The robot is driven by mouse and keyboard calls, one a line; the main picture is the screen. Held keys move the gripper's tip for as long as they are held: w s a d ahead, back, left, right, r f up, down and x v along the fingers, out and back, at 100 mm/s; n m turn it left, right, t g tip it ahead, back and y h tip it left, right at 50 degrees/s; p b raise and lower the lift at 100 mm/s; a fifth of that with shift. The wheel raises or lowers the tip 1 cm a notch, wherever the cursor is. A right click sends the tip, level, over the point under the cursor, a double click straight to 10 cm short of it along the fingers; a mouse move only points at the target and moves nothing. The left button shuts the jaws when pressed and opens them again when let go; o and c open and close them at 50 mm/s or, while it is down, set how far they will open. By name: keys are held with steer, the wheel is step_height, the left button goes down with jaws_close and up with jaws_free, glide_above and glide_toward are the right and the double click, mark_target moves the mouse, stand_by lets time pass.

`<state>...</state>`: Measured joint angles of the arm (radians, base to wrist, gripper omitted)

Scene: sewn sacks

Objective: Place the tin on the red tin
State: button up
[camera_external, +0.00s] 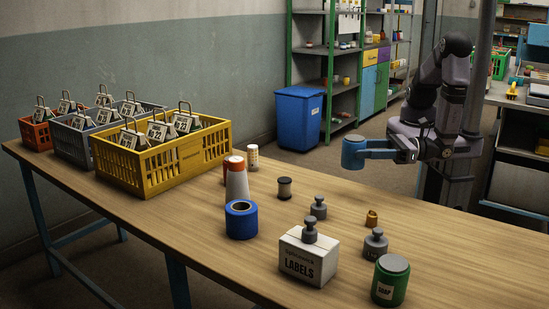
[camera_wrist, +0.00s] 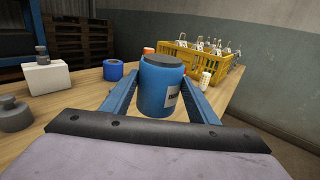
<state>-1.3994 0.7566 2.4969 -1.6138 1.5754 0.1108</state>
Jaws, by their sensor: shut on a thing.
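My gripper (camera_external: 370,152) is shut on a blue tin (camera_external: 353,151) and holds it upright in the air, over the far right side of the table. In the wrist view the tin (camera_wrist: 158,88) sits between the two blue fingers, with a dark lid and a white label partly turned to the right. I cannot clearly make out a red tin. An orange-red patch shows around a pale cone with an orange-red top (camera_external: 234,163), and I cannot tell whether a separate red thing stands behind it. A green tin (camera_external: 390,282) stands at the table's near right.
A blue tape roll (camera_external: 241,220), a white labels box (camera_external: 307,258) with a grey weight on top, other grey weights (camera_external: 375,244), a dark spool (camera_external: 284,188) and a small brass piece (camera_external: 371,218) stand on the table (camera_external: 200,233). A yellow crate (camera_external: 163,166) stands left.

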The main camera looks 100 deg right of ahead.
mark_target(346, 164)
steer(key=w+f+b, duration=0.1)
steer(key=w, duration=0.1)
steer(key=w+f+m+h+b, duration=0.1)
steer(key=w, duration=0.2)
steer(key=w+a+f+h+b, duration=0.1)
steer(key=w, duration=0.2)
steer(key=shift+f+m, duration=0.25)
steer(key=shift+m, duration=0.05)
steer(key=w+d+r+m+h+b, duration=0.1)
steer(key=w+d+r+b, duration=0.2)
steer(key=w, duration=0.7)
steer(key=w+d+r+h+b, duration=0.1)
steer(key=w+d+r+b, duration=0.15)
steer(key=w, duration=0.65)
steer(key=w+d+r+g+b, duration=0.1)
steer(key=w+d+r, duration=0.6)
steer(key=d, duration=0.2)
steer(key=shift+m+h, duration=0.3)
steer(key=shift+f, duration=4.8)
steer(key=shift+f, duration=0.15)
steer(key=o, duration=1.4)
steer(key=b+v, duration=0.1)
steer(key=v, duration=1.1)
